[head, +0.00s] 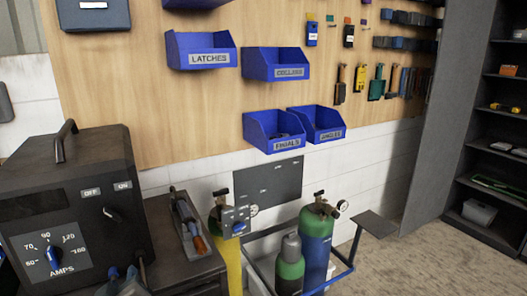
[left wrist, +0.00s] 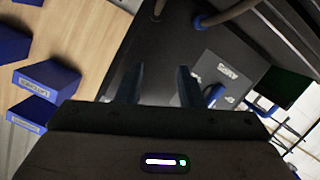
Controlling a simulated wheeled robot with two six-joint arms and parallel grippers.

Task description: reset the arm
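My left gripper (head: 126,274) shows at the bottom edge of the head view, in front of the dark welding machine (head: 118,190). In the left wrist view its two blue fingers (left wrist: 159,84) stand apart with nothing between them, so it is open and empty. In the head view the machine has a blue dial knob (head: 53,257), an OFF/ON switch (head: 110,211) and a top handle (head: 64,141). My right gripper is in neither view.
Blue labelled bins (head: 202,49) hang on the wooden wall panel (head: 110,110). A tool tray (head: 187,227) lies on the bench beside the machine. Green-topped gas cylinders (head: 317,240) stand in a blue-framed cart. A dark shelf unit (head: 460,200) is at the right, with open floor before it.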

